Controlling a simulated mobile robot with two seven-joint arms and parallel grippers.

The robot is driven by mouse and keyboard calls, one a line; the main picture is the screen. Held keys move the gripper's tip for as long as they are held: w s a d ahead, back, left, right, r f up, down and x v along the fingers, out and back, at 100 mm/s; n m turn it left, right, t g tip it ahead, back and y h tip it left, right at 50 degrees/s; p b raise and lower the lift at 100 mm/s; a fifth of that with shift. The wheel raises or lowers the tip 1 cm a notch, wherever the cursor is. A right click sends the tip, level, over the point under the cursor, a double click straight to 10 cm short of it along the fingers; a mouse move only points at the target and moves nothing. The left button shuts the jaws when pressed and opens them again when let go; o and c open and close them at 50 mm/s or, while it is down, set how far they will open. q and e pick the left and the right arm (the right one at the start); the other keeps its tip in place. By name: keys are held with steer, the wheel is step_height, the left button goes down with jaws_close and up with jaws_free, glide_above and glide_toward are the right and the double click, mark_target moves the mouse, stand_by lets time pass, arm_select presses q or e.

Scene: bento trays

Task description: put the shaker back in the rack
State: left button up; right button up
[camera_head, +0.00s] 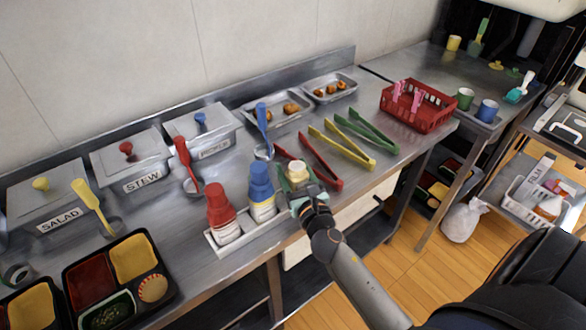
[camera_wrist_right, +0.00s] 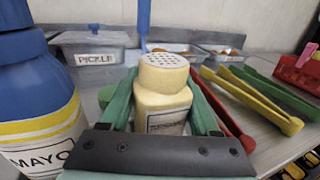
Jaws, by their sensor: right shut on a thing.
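The shaker (camera_head: 297,171) is cream-coloured with a perforated top; in the right wrist view the shaker (camera_wrist_right: 163,95) stands upright with a partly hidden label. My right gripper (camera_head: 298,190) is shut on it, with a green finger (camera_wrist_right: 120,100) on each side of its body. The white rack (camera_head: 246,238) holds a red-topped bottle (camera_head: 221,212) and a blue-topped mayo bottle (camera_head: 261,190). The shaker is at the rack's right end, just right of the mayo bottle. Its base is hidden by my gripper, so I cannot tell whether it touches the rack. My left gripper is out of view.
Red tongs (camera_head: 321,162), yellow tongs (camera_head: 345,148) and green tongs (camera_head: 368,132) lie right of the shaker. A blue ladle (camera_head: 262,130) is behind it. Lidded food containers (camera_head: 203,128) line the back. A red basket (camera_head: 418,107) stands farther right.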

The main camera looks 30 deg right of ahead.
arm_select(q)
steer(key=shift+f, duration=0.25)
arm_select(e)
steer(key=shift+f, duration=0.2)
steer(key=o, duration=0.7)
steer(key=shift+s, duration=0.1)
arm_select(q)
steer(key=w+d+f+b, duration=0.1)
steer(key=b, duration=0.2)
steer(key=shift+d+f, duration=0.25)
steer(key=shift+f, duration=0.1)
arm_select(e)
steer(key=v, duration=1.2)
steer(key=shift+s+a, duration=0.1)
steer(key=shift+s, duration=0.1)
